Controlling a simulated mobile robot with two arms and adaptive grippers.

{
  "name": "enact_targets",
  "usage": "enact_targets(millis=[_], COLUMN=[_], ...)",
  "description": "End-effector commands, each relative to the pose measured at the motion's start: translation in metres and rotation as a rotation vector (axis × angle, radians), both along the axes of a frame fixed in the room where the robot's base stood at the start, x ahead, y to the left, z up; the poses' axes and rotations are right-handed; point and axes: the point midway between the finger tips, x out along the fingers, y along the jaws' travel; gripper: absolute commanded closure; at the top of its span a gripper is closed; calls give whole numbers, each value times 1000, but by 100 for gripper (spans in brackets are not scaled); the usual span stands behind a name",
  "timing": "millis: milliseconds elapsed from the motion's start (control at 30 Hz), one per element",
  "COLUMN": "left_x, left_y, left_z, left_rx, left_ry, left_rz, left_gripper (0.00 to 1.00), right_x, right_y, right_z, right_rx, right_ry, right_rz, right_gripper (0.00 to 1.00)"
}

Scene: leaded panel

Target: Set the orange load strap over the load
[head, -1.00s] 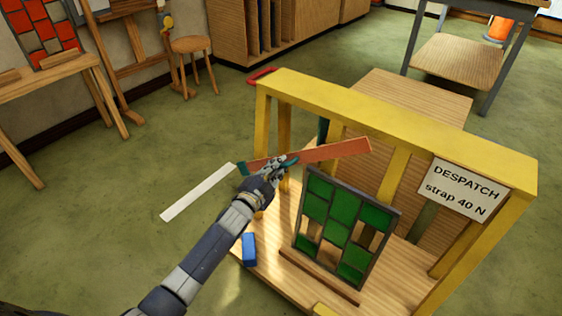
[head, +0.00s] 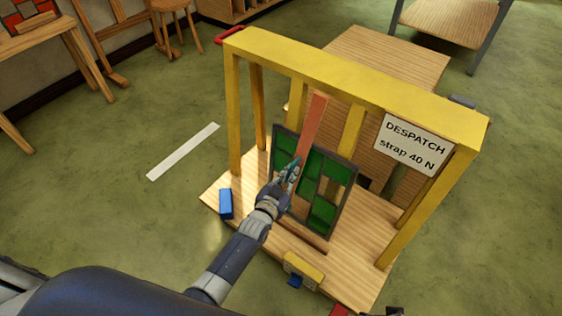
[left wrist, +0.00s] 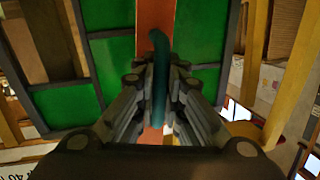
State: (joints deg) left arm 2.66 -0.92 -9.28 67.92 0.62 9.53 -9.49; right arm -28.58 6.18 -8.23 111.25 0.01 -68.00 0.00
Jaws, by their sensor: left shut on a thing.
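The orange load strap (head: 312,126) is a flat orange-red strip. My left gripper (head: 292,172) is shut on it, and it stands up from the fingers in front of the green leaded panel (head: 330,168). In the left wrist view the orange strap (left wrist: 155,15) runs between the fingers (left wrist: 160,90), with a teal piece across it and green panes (left wrist: 110,65) behind. The panel stands upright on the wooden base of the yellow frame (head: 350,72). My arm hides part of the panel. My right gripper does not clearly show.
A white sign (head: 413,145) reading DESPATCH, strap 40 N hangs on the frame. A blue block (head: 225,203) lies on the base's left side. A yellow block (head: 303,268) with blue below it sits at the front edge. A white strip (head: 183,151) lies on the clear green floor.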

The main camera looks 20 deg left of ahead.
Motion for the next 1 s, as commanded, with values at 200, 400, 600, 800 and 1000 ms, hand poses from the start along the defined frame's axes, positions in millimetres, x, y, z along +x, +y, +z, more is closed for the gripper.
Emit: enact_targets(millis=[200, 400, 600, 800, 1000], left_x=[-11, -14, -16, -16, -16], left_y=[-20, -29, -32, -33, -33], left_z=[-4, -5, -6, -7, -6], left_rx=[-84, -117, -127, -129, -128], left_ry=[38, 51, 56, 58, 57], left_rz=[15, 19, 19, 18, 18], left_gripper=[100, 100, 100, 100, 69], right_x=[-6, -8, -9, -9, -8], right_y=[-1, -1, -1, -1, -1], right_z=[-24, -34, -37, -37, -37], right_rx=[-1, -2, -2, -2, -2], right_ry=[15, 19, 19, 19, 18], right_rz=[2, 3, 4, 4, 4], right_gripper=[39, 39, 39, 39, 39])
